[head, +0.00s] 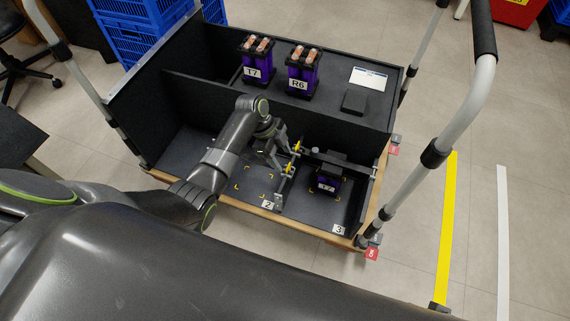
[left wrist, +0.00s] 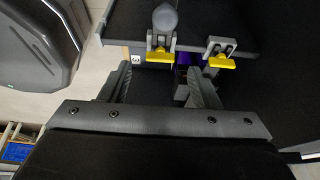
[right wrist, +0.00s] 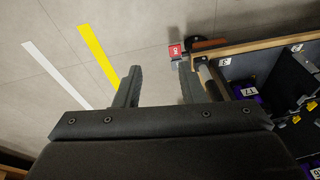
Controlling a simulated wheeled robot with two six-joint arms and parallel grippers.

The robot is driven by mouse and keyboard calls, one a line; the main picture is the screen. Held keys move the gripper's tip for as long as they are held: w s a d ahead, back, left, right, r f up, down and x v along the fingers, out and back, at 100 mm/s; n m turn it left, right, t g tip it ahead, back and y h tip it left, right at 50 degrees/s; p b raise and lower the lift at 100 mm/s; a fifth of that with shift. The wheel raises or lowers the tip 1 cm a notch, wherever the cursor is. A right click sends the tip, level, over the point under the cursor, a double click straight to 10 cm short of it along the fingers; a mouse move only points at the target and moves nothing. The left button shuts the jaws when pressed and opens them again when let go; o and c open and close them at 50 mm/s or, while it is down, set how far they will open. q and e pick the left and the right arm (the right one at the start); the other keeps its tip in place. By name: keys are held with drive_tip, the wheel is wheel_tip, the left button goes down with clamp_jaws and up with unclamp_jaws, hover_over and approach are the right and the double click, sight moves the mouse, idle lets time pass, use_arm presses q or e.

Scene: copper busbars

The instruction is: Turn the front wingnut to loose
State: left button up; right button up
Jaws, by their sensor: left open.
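Two yellow wingnuts sit on a grey clamp fixture in the cart's front bay. The front wingnut (head: 289,167) is nearer the cart's front edge; the rear wingnut (head: 297,147) is behind it. In the left wrist view the front wingnut (left wrist: 158,56) lies ahead of the gap between my fingers, its wings level, below a grey knob. The rear wingnut (left wrist: 222,62) is to its right. My left gripper (head: 277,157) is open and empty, close to the wingnuts; I cannot tell whether it touches. My right gripper (right wrist: 160,76) is open and empty, away from the fixture.
A purple labelled unit (head: 325,185) sits right of the wingnuts. Purple units T7 (head: 256,60) and R6 (head: 302,72) stand in the rear bay. A divider wall (head: 220,91) separates the bays. Cart handle posts (head: 400,185) rise at the right.

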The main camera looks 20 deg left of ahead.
sight(288, 167)
use_arm(q)
drive_tip(key=x, duration=0.3)
drive_tip(key=shift+f+b, duration=0.25)
drive_tip(key=shift+b, duration=0.15)
use_arm(e)
drive_tip(key=shift+w+a+r+t, duration=0.25)
drive_tip(key=shift+r+t, duration=0.05)
drive_tip(key=shift+r, duration=0.35)
use_arm(q)
drive_tip(key=c, duration=1)
use_arm(e)
drive_tip(key=shift+r, duration=0.1)
